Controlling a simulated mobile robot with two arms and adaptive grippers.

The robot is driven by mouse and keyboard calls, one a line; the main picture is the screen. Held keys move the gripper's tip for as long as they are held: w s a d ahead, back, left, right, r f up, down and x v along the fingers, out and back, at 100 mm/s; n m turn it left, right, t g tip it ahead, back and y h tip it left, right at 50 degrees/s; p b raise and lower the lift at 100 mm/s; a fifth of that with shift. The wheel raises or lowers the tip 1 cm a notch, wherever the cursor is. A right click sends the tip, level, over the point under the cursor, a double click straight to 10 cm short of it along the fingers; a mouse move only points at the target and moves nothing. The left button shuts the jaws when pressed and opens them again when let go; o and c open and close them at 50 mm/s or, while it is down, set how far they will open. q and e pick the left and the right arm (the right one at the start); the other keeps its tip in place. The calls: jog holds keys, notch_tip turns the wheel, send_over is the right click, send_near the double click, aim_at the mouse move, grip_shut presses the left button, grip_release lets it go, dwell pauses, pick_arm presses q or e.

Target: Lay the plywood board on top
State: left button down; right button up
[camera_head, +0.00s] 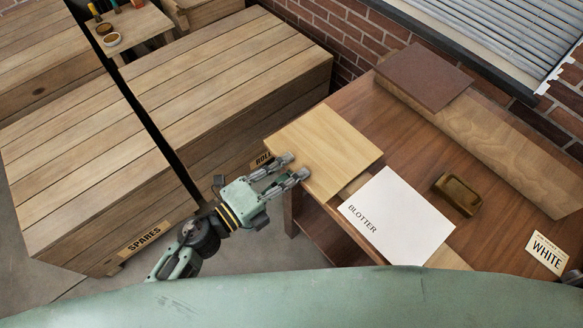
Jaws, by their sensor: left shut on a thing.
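A pale plywood board (334,143) is at the left end of the brown wooden table (467,146). My left gripper (287,168) is shut on the board's near left edge. The board covers whatever is directly below it, and I cannot tell whether it rests on something or is held just above. A white sheet marked BLOTTER (398,217) lies to its right, on a pale wooden piece (447,258) that shows at its lower right corner.
A dark brown board (424,76) and a long wooden plank (500,142) lie along the table's back. Large wooden crates (90,165) stand left of the table.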

pick_arm(q)
notch_tip(320, 180, up, 3)
jog(key=shift+p, duration=1.1)
jog(key=shift+f, duration=0.1)
jog(key=r+v, duration=0.3)
jog(key=v, duration=1.9)
